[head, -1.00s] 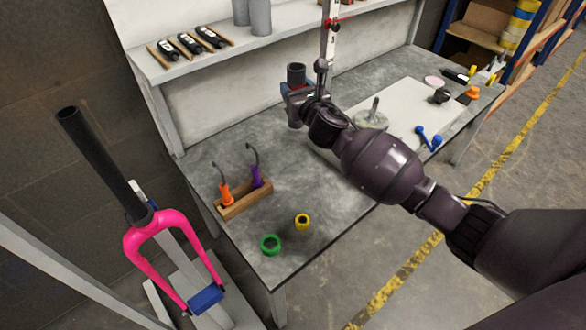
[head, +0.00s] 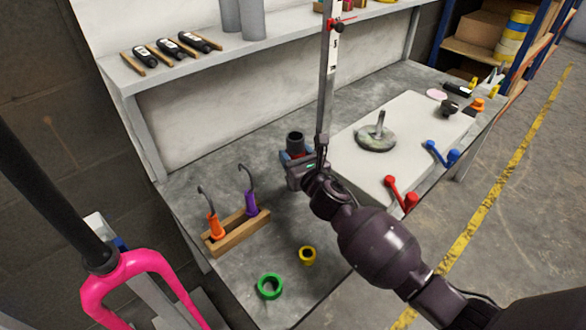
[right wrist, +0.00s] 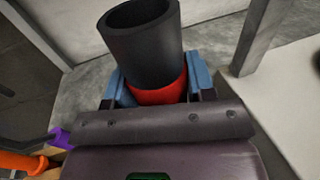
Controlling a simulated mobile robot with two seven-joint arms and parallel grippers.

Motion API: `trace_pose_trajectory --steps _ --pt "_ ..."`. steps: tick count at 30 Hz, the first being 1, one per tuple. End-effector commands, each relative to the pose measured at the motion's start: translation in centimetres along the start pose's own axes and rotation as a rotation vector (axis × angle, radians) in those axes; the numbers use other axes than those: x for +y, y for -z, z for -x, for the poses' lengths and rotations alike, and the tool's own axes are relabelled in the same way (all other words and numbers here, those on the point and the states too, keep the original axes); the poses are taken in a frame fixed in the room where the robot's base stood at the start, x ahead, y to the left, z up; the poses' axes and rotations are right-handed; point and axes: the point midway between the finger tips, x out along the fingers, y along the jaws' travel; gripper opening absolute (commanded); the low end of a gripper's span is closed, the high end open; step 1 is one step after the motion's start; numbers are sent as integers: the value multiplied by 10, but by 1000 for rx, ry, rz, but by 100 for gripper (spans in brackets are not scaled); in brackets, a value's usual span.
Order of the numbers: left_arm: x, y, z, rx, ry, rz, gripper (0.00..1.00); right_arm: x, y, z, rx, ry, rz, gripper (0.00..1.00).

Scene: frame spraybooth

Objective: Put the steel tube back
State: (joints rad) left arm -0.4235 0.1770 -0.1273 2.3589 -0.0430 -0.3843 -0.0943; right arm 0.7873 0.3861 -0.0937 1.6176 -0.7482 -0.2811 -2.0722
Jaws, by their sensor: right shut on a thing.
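The steel tube (head: 296,142) is a dark, hollow, open-topped cylinder, upright over the bench. My right gripper (head: 297,160) is shut around it, with blue finger pads on both sides. In the right wrist view the tube (right wrist: 142,45) rises between the blue fingers (right wrist: 158,92), with a red band (right wrist: 158,92) at their level. Its bottom is hidden behind the gripper, so I cannot tell whether it touches the bench. My left gripper is not in view.
An upright scaled pole (head: 326,80) stands close to the gripper. A wooden rack (head: 235,233) holds hooked tools. Green (head: 270,286) and yellow (head: 307,255) rings lie in front. A pale plate (head: 350,155) lies right. Two grey cylinders (head: 252,20) stand on the shelf.

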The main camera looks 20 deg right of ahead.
Motion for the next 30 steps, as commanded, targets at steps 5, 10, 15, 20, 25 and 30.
trace_pose_trajectory --steps 5,10,15,20,25,30 --pt "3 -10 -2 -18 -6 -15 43 0 15 0 1 0 -1 12" --pt "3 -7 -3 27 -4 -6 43 0 42 1 6 0 -3 12" --pt "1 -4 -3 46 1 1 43 0 40 -1 -4 -1 0 12" --pt "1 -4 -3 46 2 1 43 0 38 -1 -6 -1 0 12" --pt "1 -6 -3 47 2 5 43 0 44 -1 -4 -1 1 12" --pt "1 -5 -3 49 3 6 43 0 44 0 -2 0 1 74"
